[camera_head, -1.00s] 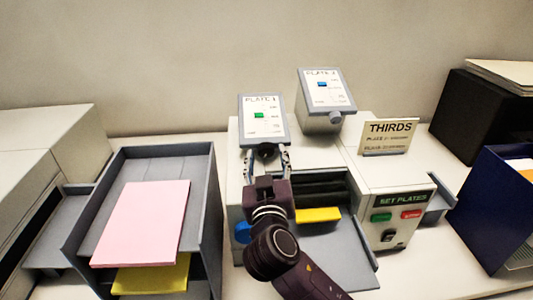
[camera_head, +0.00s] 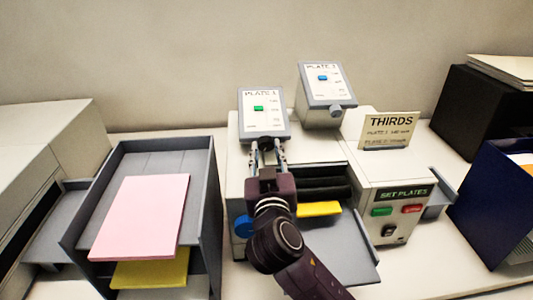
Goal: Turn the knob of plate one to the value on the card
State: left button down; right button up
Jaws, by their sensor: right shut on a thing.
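Plate one's panel (camera_head: 263,111), labelled PLATE 1, stands tilted on the grey machine and has a green marker on its scale. Its dark knob (camera_head: 265,144) is at the panel's lower edge, partly hidden. My right gripper (camera_head: 266,153) reaches up from below and is shut on this knob. The card (camera_head: 388,129) reads THIRDS, with smaller lines for the plates that are too blurred to read surely. Plate two's panel (camera_head: 324,83) has a blue marker and a grey knob (camera_head: 336,110). My left gripper is not in view.
The machine's front has a SET PLATES box (camera_head: 398,207) with green and red buttons and a black switch. A grey tray (camera_head: 214,190) with pink and yellow sheets stands at left. A blue bin (camera_head: 486,210) and black box (camera_head: 462,105) stand at right.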

jog(key=shift+d+f+m+y+b, duration=0.15)
jog(key=shift+m+y+b, duration=0.45)
jog(key=shift+m+b, duration=0.45)
jog(key=shift+m+y+b, duration=0.4)
jog(key=shift+m+y, duration=0.4)
jog(key=shift+m, duration=0.15)
jog(key=o, duration=1.1)
jog(key=shift+o, duration=0.2)
jog(key=s+d, duration=0.1)
jog(key=s, duration=1.1)
jog(key=shift+d, duration=0.3)
